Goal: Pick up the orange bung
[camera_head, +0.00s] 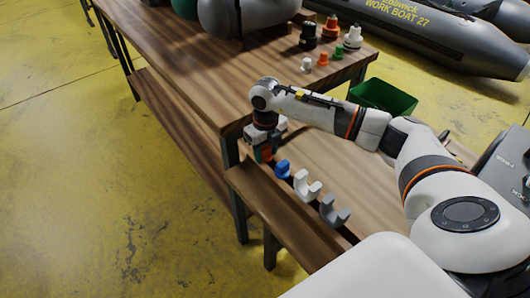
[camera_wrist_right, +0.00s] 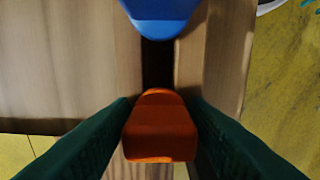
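A small stepped orange bung (camera_head: 323,59) stands on the bench top in the head view, between a white one (camera_head: 306,65) and a green one (camera_head: 338,52). My right gripper (camera_head: 264,154) points down at the lower shelf, well away from that bung. In the right wrist view its dark green fingers lie on both sides of an orange piece (camera_wrist_right: 160,128). They look close to it; whether they press on it I cannot tell. The piece is in line with a blue holder (camera_wrist_right: 160,15), also in the head view (camera_head: 283,169). My left gripper is out of view.
White (camera_head: 306,186) and grey (camera_head: 333,212) U-shaped holders stand farther along the lower shelf (camera_head: 280,214). Black and orange fittings (camera_head: 330,28) and a grey cylinder stand at the back of the bench (camera_head: 200,75). A green bin (camera_head: 384,98) is to its right. Yellow floor is clear at left.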

